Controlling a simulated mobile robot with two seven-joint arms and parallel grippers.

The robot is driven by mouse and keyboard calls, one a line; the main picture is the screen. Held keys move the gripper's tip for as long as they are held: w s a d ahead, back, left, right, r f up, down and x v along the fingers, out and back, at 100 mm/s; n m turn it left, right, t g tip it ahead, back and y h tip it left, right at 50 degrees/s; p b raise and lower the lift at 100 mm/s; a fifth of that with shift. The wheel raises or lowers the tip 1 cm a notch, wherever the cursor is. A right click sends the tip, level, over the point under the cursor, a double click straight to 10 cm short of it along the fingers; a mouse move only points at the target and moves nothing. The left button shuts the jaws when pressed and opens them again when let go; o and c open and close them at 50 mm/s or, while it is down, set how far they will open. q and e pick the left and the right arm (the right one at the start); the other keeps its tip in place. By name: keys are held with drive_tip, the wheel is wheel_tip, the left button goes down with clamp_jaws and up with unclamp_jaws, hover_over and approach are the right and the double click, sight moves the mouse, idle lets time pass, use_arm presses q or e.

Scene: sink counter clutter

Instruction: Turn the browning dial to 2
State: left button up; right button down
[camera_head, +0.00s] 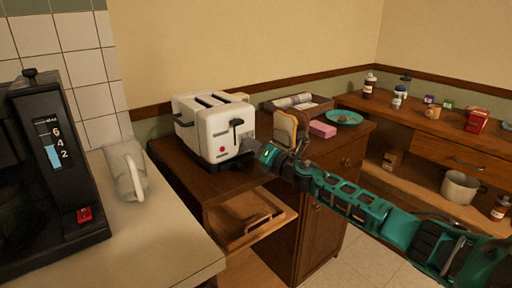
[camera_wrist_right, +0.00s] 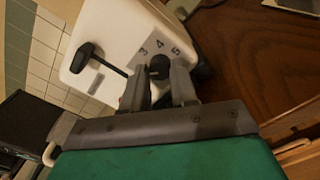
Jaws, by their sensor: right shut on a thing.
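The white toaster (camera_head: 210,122) stands on the brown wooden cabinet top, with two dark slots on top and a red button on its end. Its black lever shows in the right wrist view (camera_wrist_right: 98,58). The dark browning dial (camera_wrist_right: 159,66) sits on a grey plate where 3, 4 and 5 show; the lower numbers are hidden by my fingers. My right gripper (camera_wrist_right: 160,78) is shut on the dial, one finger on each side. In the head view my right gripper (camera_head: 250,147) reaches the toaster's end and hides the dial. I cannot tell which number it points to.
A bread slice (camera_head: 285,127) stands beside my right wrist. An open drawer (camera_head: 250,217) juts out below. A coffee maker (camera_head: 60,160) and a pale mug (camera_head: 125,170) stand on the left counter.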

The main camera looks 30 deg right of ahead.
drive_tip(key=c, duration=0.9)
unclamp_jaws()
drive_tip(key=shift+o, duration=0.2)
drive_tip(key=shift+s, duration=0.15)
drive_tip(key=s+d+b, duration=0.1)
drive_tip(key=s, duration=1.1)
drive_tip(key=shift+s, duration=0.3)
